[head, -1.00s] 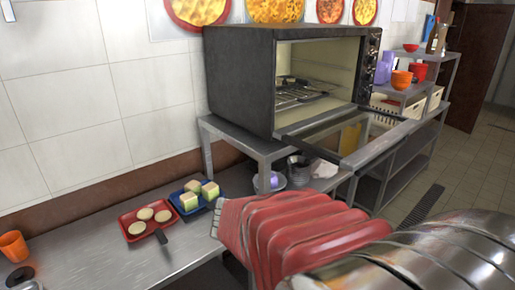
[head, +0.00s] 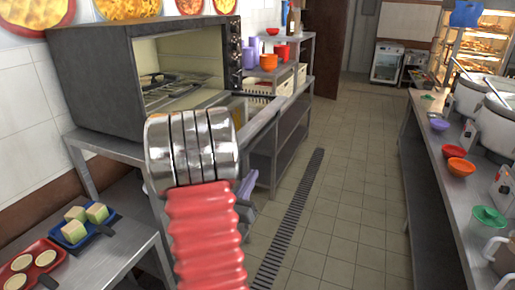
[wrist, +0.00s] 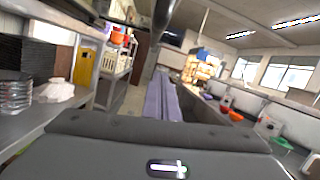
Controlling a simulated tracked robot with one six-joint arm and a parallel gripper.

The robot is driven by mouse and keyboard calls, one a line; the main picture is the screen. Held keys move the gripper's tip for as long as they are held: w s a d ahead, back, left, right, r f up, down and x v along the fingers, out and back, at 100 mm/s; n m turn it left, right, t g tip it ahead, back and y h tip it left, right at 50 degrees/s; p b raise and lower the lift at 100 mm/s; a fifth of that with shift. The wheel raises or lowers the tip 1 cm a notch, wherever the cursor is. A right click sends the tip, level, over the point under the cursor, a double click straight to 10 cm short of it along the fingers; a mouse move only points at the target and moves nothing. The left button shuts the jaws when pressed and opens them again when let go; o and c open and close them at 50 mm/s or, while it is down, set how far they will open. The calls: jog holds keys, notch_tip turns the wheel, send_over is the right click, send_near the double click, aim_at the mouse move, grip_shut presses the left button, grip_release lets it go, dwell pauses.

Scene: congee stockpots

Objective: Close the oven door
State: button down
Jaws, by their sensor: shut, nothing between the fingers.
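The oven (head: 115,70) is a dark box on a metal stand at the left of the head view. Its door (head: 262,118) is down, leaving the pale interior with a wire rack (head: 165,90) open to view. My arm hides part of the door. My gripper (head: 246,188) shows only in part behind my arm, lower than the door and apart from it in the picture. In the wrist view its two purple fingers (wrist: 163,98) lie together, with nothing held between them.
A blue tray (head: 68,238) with pale cubes and a red tray (head: 15,268) sit on the left counter. A shelf (head: 290,105) with bowls stands beyond the oven. A right counter (head: 440,200) holds pots and bowls. The tiled aisle (head: 345,170) between is clear.

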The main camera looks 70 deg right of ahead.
jog(key=shift+w+d+f+n+t, duration=0.2)
jog(key=shift+d+f+n+t, duration=0.25)
jog(key=shift+f+n+t, duration=0.3)
jog(key=d+r, duration=0.6)
jog(key=d, duration=0.3)
jog(key=shift+w+d+r, duration=0.15)
jog(key=shift+w+d, duration=0.15)
jog(key=shift+d, duration=0.05)
